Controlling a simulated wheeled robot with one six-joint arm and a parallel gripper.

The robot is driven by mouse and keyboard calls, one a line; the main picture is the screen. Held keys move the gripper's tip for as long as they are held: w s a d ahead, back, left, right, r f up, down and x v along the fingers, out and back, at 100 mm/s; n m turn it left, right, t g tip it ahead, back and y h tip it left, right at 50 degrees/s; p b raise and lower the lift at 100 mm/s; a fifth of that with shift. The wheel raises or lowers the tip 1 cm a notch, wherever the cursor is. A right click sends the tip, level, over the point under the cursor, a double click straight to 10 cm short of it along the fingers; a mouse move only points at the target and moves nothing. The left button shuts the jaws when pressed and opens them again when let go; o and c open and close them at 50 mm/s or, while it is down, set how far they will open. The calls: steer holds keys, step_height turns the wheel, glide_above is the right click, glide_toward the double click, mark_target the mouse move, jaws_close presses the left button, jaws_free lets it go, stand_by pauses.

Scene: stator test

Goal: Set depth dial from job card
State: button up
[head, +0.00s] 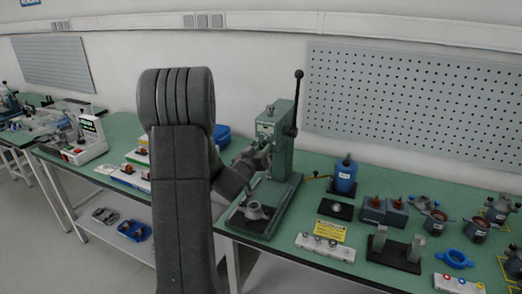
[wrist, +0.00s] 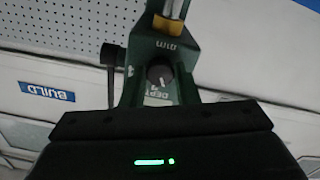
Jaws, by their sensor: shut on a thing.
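The green press (head: 282,150) stands on the bench with a black-knobbed lever at its right. My gripper (head: 262,157) is at the front of its upper housing, partly hidden by my arm. In the wrist view, the dark depth dial (wrist: 159,74) has a pale pointer mark and sits beside a partly covered depth label (wrist: 158,94). My gripper is shut on the dial; its fingertips are hard to make out against the dark housing. A yellow card (head: 328,231), probably the job card, lies on the bench right of the press; its text is too small to read.
A grey fixture with a metal part (head: 255,210) sits on the press base. A perforated panel (head: 415,100) is behind.

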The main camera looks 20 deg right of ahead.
steer(key=n+p, duration=0.1)
steer(key=n, duration=0.4)
steer(key=shift+n, duration=0.4)
stand_by(0.4)
steer(key=o, duration=1)
steer(key=shift+c, duration=0.2)
steer(key=b+v, duration=0.2)
steer(key=v, duration=1.1)
steer(key=shift+s+a+b, duration=0.25)
steer(key=shift+a+b, duration=0.05)
steer(key=shift+a, duration=0.05)
